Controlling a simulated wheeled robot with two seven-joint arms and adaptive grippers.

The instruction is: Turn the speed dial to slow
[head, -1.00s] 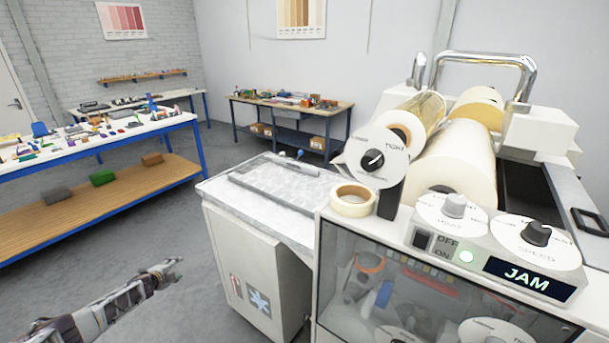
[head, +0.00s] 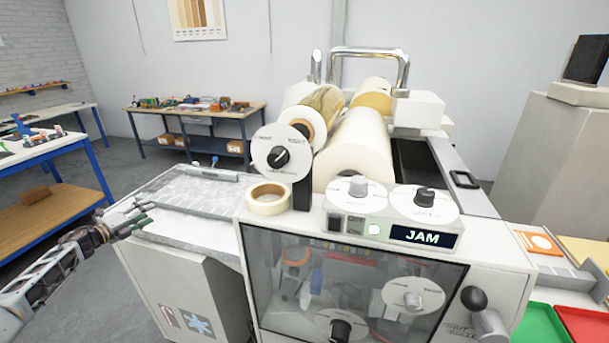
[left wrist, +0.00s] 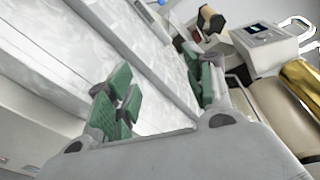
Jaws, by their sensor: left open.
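The speed dial (head: 424,197) is a black knob on a white disc, on top of the machine's control panel at the right; its lettering is too small to read now. Beside it are a grey-knobbed dial (head: 357,187) and a display (head: 424,236) reading JAM. My left gripper (head: 142,212) is open and empty near the left edge of the white feed table, far left of the dial. Its green-padded fingers (left wrist: 160,95) are spread apart in the left wrist view. My right gripper is not in view.
A tape roll (head: 267,199) and a black-knobbed dial on a roll end (head: 279,157) stand left of the panel. Large film rolls (head: 354,152) lie behind it. A crank handle (head: 484,312) sticks out at front right. Green (head: 538,325) and red trays (head: 583,324) lie right.

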